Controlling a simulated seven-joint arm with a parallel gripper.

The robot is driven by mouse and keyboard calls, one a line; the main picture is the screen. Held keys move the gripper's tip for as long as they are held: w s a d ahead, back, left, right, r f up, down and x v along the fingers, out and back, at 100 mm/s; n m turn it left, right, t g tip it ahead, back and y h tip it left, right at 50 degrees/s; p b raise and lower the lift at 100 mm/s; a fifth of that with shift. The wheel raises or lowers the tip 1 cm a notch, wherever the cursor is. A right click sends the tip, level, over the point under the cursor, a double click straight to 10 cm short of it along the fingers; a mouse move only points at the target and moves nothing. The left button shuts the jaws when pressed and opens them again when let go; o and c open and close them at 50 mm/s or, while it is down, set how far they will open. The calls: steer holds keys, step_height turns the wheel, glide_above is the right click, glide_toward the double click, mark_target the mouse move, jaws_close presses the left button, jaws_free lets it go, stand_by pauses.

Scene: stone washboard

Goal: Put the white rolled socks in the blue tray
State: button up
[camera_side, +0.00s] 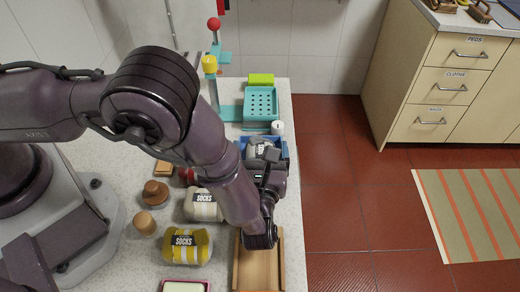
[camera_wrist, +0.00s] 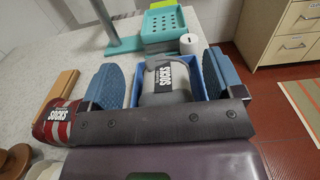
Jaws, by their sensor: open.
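A pale rolled sock bundle, white to light grey with a black SOCKS label (camera_wrist: 172,78), sits inside the blue tray (camera_wrist: 209,73). In the side view the bundle (camera_side: 259,148) and the tray (camera_side: 273,139) are partly hidden by my gripper (camera_side: 268,163). My gripper (camera_wrist: 163,66) is open above the tray, its blue-padded fingers spread to either side of the bundle. I see a gap between the fingers and the bundle. Another whitish bundle (camera_side: 203,206) lies on the counter left of my forearm.
Yellow-striped socks (camera_side: 187,247) and red-striped socks (camera_wrist: 56,124) lie on the counter. A wooden tray (camera_side: 259,269) is at the front edge.

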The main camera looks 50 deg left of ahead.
steer(key=v, duration=0.5)
steer(key=shift+s+d, duration=0.1)
step_height(320, 180, up, 7)
steer(key=s+a+f+n+g, duration=0.2)
steer(key=s+a+n+g, duration=0.1)
steer(key=a+n+g, duration=0.15)
steer(key=s+a+r+n+g+h, duration=0.1)
steer(key=s+a+r+n+h, duration=0.2)
steer(key=r+n, duration=0.4)
steer(key=s+a+r+n+h, duration=0.4)
steer(key=a+r+n+h, duration=0.1)
steer(key=a+r+n, duration=0.2)
steer(key=s+a+r+n+g+h, duration=0.1)
steer(key=s+a+r+n+h, duration=0.3)
steer(key=a+r+n, duration=0.2)
step_height(320, 180, up, 5)
steer(key=shift+f+n+g+h, duration=0.15)
steer(key=shift+n+g+h, duration=0.25)
steer(key=shift+n, duration=0.85)
steer(key=shift+s, duration=0.1)
